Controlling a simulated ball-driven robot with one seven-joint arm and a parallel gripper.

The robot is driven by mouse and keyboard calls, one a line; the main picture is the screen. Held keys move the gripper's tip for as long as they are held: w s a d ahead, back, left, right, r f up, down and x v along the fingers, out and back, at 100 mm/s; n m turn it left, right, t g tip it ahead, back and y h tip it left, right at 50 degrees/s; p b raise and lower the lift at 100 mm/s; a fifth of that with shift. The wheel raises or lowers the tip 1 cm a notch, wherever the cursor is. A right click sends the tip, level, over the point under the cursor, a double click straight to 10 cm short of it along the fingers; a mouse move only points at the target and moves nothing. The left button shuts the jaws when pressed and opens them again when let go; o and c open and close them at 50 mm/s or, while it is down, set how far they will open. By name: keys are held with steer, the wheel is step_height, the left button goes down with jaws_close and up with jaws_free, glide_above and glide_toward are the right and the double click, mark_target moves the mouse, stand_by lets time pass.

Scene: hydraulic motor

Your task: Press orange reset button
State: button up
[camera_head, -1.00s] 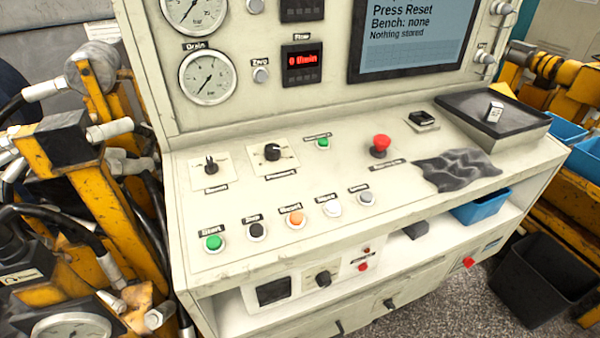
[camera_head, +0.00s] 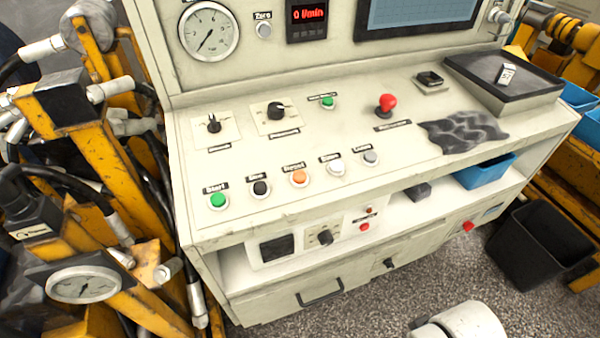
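The orange reset button (camera_head: 299,178) sits in the front row on the sloped cream console (camera_head: 320,140), with a small dark label above it. The black button (camera_head: 261,188) is on its left and a white button (camera_head: 336,167) on its right. A green button (camera_head: 218,201) is at the row's left end and a grey one (camera_head: 371,158) at its right end. No gripper fingers are in view. A white rounded part at the bottom right edge looks like part of my arm; nothing of it is near the buttons.
A red mushroom button (camera_head: 387,104), two rotary knobs and a small green button (camera_head: 328,102) stand behind the row. A black cloth (camera_head: 462,132) and dark tray (camera_head: 503,82) lie to the right. Yellow machinery with hoses (camera_head: 85,140) crowds the left. A black bin (camera_head: 541,247) stands on the floor.

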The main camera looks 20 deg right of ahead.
jaws_close()
stand_by(1.5)
